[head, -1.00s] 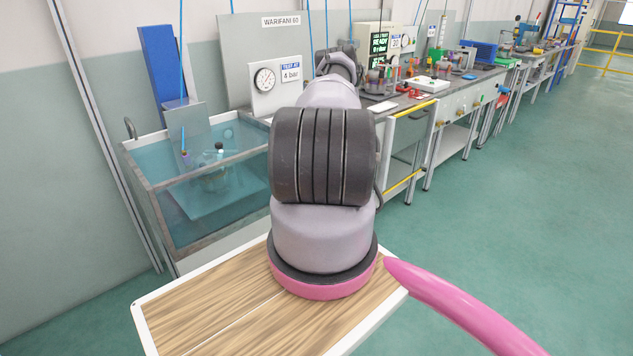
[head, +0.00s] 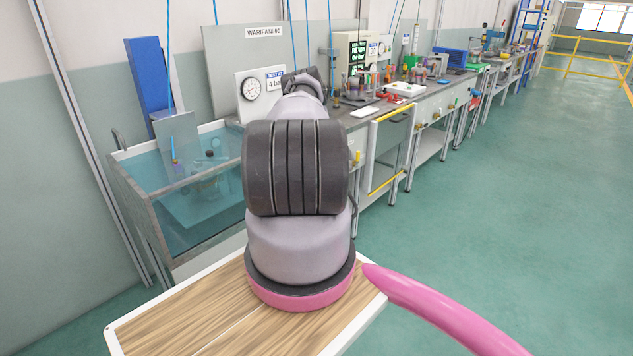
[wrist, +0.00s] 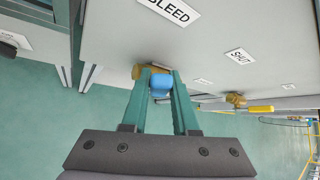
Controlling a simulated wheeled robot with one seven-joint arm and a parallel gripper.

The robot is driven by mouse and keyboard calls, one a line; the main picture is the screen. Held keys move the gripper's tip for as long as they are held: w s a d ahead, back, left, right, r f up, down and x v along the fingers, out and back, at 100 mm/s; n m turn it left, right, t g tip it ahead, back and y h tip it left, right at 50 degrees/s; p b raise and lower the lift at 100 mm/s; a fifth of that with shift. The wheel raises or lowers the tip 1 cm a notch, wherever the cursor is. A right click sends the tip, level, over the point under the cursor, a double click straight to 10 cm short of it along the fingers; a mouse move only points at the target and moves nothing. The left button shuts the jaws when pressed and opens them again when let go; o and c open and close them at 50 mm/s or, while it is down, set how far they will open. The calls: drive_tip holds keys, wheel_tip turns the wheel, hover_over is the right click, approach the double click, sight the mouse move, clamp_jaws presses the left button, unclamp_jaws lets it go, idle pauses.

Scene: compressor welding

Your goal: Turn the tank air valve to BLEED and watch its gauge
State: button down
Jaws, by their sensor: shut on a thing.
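In the wrist view, my gripper (wrist: 160,78) is shut on the blue handle (wrist: 160,84) of a brass valve on a grey panel, one green finger on each side. The valve's brass body (wrist: 141,71) shows just beyond the fingertips. A BLEED label (wrist: 170,10) is above the valve, and a SHUT label (wrist: 240,57) is to its right. In the head view, a round gauge (head: 251,88) is on a white plate beside a 4 bar sign (head: 275,82); its reading is too small to tell. My arm hides the valve and gripper there.
A water tank (head: 160,215) stands left of my arm. A second brass valve with a yellow handle (wrist: 260,109) is to the right in the wrist view. The workbench (head: 430,103) with several items runs to the back right. Green floor (head: 500,230) on the right is clear.

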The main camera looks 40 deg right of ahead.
drive_tip(key=c, duration=0.7)
unclamp_jaws()
drive_tip(key=v, duration=1)
drive_tip(key=shift+s+a+r, duration=0.25)
drive_tip(key=shift+s, duration=0.05)
